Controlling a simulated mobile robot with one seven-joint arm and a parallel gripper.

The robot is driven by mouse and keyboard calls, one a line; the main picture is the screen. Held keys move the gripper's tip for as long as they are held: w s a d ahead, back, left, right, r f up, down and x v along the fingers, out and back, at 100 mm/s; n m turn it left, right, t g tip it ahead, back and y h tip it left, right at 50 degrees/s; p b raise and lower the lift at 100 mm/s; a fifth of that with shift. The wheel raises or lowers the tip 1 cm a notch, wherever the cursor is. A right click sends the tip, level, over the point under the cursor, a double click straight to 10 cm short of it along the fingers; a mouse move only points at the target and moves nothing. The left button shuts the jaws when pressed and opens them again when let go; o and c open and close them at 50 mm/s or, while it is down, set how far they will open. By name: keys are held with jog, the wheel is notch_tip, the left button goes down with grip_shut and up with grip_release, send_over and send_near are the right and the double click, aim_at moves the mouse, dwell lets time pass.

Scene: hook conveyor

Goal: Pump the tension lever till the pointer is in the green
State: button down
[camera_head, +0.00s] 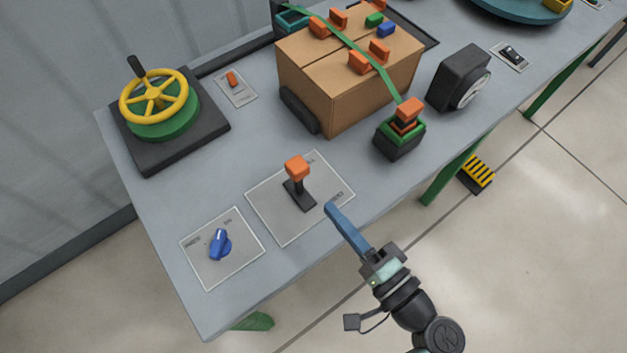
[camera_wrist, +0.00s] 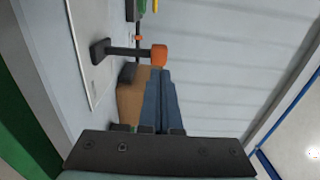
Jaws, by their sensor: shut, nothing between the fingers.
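A ratchet block (camera_head: 400,135), black and green with an orange handle (camera_head: 408,110), stands at the table's front edge, and a green strap runs from it over the cardboard box. A black gauge (camera_head: 460,78) with a pale dial stands right of it; its pointer is too small to read. A black lever with an orange knob (camera_head: 297,168) stands upright on a pale plate; the knob also shows in the wrist view (camera_wrist: 159,54). I cannot tell which lever is the tension lever. My gripper (camera_head: 331,208) is shut and empty, with blue fingers, right of the knobbed lever and apart from it.
A blue knob (camera_head: 220,244) sits on a plate at the front left. A yellow handwheel (camera_head: 154,97) is at the back left. The cardboard box (camera_head: 350,85) carries several coloured blocks. A small orange switch (camera_head: 232,79) lies between them. The table's front edge is near my gripper.

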jog(key=p, duration=0.1)
send_near(291, 159)
jog(key=w+a, duration=0.1)
jog(key=w+a+f, duration=0.1)
jog(key=w, duration=0.1)
jog(key=shift+w+f, duration=0.1)
jog(key=shift+f, duration=0.1)
jog(key=shift+a+r, duration=0.1)
jog(key=p, duration=0.1)
jog(key=r+p, duration=0.1)
jog(key=p, duration=0.1)
jog(key=shift+w+a+g+h, duration=0.3)
jog(key=shift+w+g, duration=0.1)
jog(key=p, duration=0.2)
jog(key=w+a+r+g+h+p, duration=0.1)
jog(key=p, duration=0.1)
jog(key=shift+w+a+g+p, duration=0.15)
jog(key=shift+w+g+p, duration=0.15)
jog(key=shift+w, duration=0.05)
jog(key=shift+w+a+g+h+p, duration=0.2)
jog(key=shift+w+g+h+p, duration=0.15)
jog(key=shift+p, duration=0.35)
jog(key=shift+w+a+f+g+h+p, duration=0.25)
jog(key=shift+w+a+g+h+p, duration=0.15)
jog(key=shift+p, duration=0.3)
jog(key=shift+w+a+f, duration=0.3)
jog(key=shift+w+f, duration=0.05)
jog(key=shift+w, duration=0.2)
jog(key=shift+a, duration=0.1)
jog(key=shift+r, duration=0.1)
